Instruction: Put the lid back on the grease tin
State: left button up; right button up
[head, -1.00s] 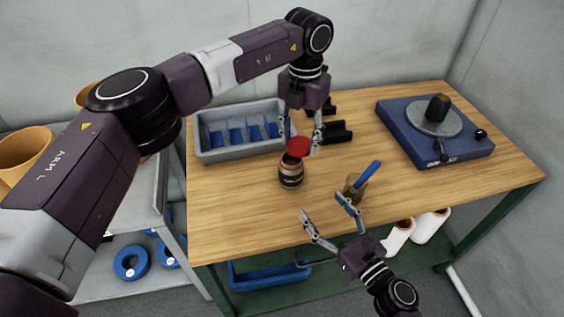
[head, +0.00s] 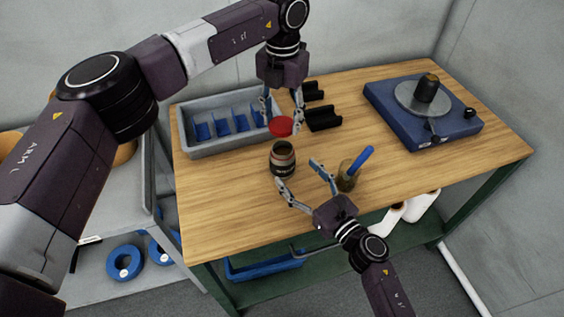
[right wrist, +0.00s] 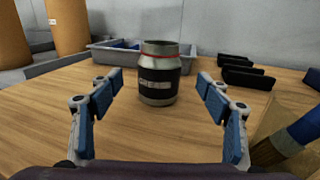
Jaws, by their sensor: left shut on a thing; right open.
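The grease tin (head: 283,160) stands upright and open on the wooden table, dark with a metallic band. In the right wrist view the tin (right wrist: 159,75) shows a dark label and a red ring near its neck, ahead of the fingers. My left gripper (head: 281,122) is shut on the red lid (head: 281,127), held just above and behind the tin, apart from it. The lid is not recognisable in the right wrist view. My right gripper (head: 299,172) is open, its fingertips in front of the tin, not around it. It also shows in the right wrist view (right wrist: 160,88).
A glass jar (head: 346,177) with a blue-handled brush stands right of my right gripper. A grey divided bin (head: 186,136) is at the back left. Black holders (head: 324,118) stand behind. A blue turntable unit (head: 405,122) is at the right. The table's front left is clear.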

aim_at(289, 164)
jog(key=x, duration=0.7)
jog(key=shift+w+a, duration=0.1)
jog(key=shift+a, duration=0.05)
pick_arm(q)
jog(key=shift+s+d, duration=0.1)
pick_arm(e)
jog(key=c, duration=1.8)
pick_arm(q)
jog(key=shift+f, duration=2.45)
